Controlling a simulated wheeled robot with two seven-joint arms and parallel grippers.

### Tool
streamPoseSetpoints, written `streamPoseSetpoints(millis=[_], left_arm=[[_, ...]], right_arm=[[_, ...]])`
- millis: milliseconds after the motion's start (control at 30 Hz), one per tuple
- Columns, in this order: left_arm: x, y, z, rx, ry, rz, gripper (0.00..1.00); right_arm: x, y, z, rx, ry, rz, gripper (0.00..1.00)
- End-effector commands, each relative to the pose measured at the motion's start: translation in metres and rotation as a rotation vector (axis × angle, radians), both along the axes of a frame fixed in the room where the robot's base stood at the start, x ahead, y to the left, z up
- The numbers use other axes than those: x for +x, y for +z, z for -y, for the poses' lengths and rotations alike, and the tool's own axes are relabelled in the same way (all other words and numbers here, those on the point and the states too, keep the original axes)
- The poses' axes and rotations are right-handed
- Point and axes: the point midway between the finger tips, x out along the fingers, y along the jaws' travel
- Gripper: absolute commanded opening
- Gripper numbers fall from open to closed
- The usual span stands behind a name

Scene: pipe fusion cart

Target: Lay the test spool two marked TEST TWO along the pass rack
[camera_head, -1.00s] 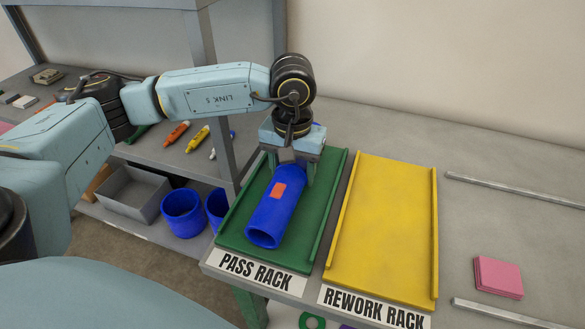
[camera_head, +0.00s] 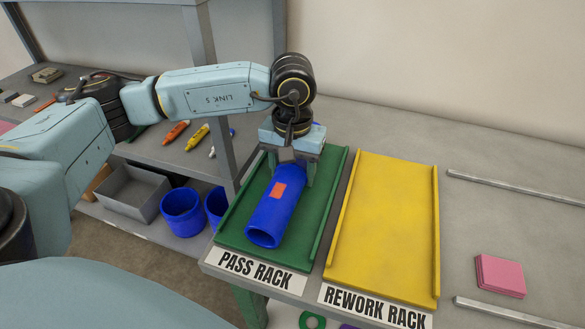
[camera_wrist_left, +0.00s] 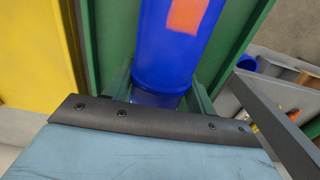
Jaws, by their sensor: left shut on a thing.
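A blue pipe spool (camera_head: 276,211) with an orange-red patch lies lengthwise over the green pass rack (camera_head: 318,226). Its open end faces the front edge, near the PASS RACK label (camera_head: 255,274). I cannot read any marking on the spool. My left gripper (camera_head: 297,172) is shut on the spool near its far end, one finger on each side. In the left wrist view the blue spool (camera_wrist_left: 178,40) runs away from the gripper between the green rack's walls. I cannot tell whether the spool touches the rack floor. My right gripper is not in view.
The yellow rework rack (camera_head: 385,230) stands empty to the right of the pass rack. A pink block (camera_head: 499,276) and metal rails lie further right. At left are a grey bin (camera_head: 133,193), blue pipe pieces (camera_head: 183,212), coloured markers (camera_head: 197,138) and a grey post (camera_head: 212,90).

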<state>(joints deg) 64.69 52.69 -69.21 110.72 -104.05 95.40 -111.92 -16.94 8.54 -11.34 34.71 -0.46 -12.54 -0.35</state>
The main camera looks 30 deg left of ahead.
Motion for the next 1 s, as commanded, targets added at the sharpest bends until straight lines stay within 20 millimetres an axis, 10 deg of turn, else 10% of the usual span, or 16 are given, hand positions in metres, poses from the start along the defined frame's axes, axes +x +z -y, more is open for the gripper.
streamPoseSetpoints(millis=[133,167,333,733,1000], left_arm=[[0.0,0.0,0.0,-0.001,0.0,0.001,0.23],[0.0,0.0,0.0,-0.001,0.0,0.001,0.57],[0.0,0.0,0.0,0.0,0.0,0.001,0.8],[0.0,-0.001,0.0,0.001,0.0,-0.001,0.82],[0.001,0.056,0.0,-0.001,0.0,0.005,0.82]], right_arm=[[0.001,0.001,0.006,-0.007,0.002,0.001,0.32],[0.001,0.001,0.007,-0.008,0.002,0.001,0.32],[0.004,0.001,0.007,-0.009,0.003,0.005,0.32],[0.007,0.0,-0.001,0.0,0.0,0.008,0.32],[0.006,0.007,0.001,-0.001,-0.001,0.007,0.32]])
